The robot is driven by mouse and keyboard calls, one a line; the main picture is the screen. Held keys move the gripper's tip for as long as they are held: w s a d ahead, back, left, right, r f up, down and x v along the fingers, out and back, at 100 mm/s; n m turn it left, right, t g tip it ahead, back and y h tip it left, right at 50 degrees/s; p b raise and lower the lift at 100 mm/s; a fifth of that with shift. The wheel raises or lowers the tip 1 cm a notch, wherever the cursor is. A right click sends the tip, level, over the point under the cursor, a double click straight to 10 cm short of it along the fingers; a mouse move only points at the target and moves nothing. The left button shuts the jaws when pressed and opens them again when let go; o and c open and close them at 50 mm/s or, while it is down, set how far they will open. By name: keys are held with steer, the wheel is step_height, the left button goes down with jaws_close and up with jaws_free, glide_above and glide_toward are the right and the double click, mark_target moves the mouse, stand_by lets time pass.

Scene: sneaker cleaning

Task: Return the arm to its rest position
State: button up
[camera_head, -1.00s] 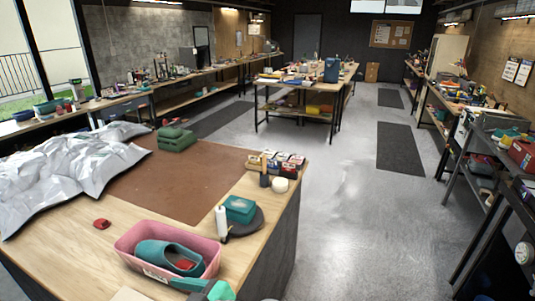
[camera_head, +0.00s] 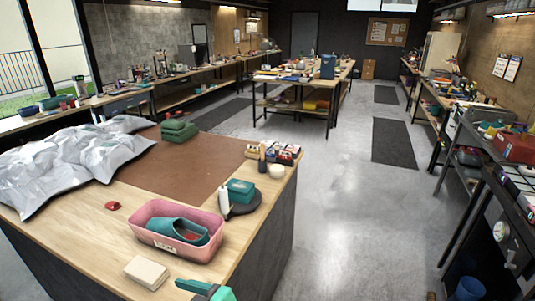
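A teal and dark piece (camera_head: 206,290) shows at the bottom edge in the head view, cut off by the frame. It may be part of my gripper, but I cannot be sure. No fingertips can be made out, so opening and contents are hidden. A pink tub (camera_head: 142,238) stands on the near workbench above this piece, with a teal shoe (camera_head: 178,231) in it. Red shows inside the shoe.
A tan block (camera_head: 147,272) and a small red item (camera_head: 113,206) lie near the tub. A white bottle (camera_head: 223,199) and a teal box (camera_head: 240,190) stand right of it. Silver bags (camera_head: 60,165) cover the bench's left side. Open floor (camera_head: 340,230) lies to the right.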

steer(key=s+d+f+m+t+h, duration=0.2)
steer(key=d+f+m+t+h, duration=0.2)
steer(key=d+f+m, duration=0.4)
steer(key=s+d+f+m+t+h, duration=0.1)
steer(key=d+f+m+t+h, duration=0.3)
steer(key=f, duration=0.7)
steer(key=s+d+f+h, duration=0.35)
steer(key=s+d, duration=0.35)
steer(key=s, duration=0.3)
steer(key=s+d+r+t, duration=0.1)
steer(key=s+d+r, duration=0.1)
steer(key=s, duration=1)
steer(key=shift+d+r+h, duration=0.15)
steer(key=shift+r+h, duration=0.15)
steer(key=shift+h, duration=0.15)
steer(key=shift+s, duration=0.1)
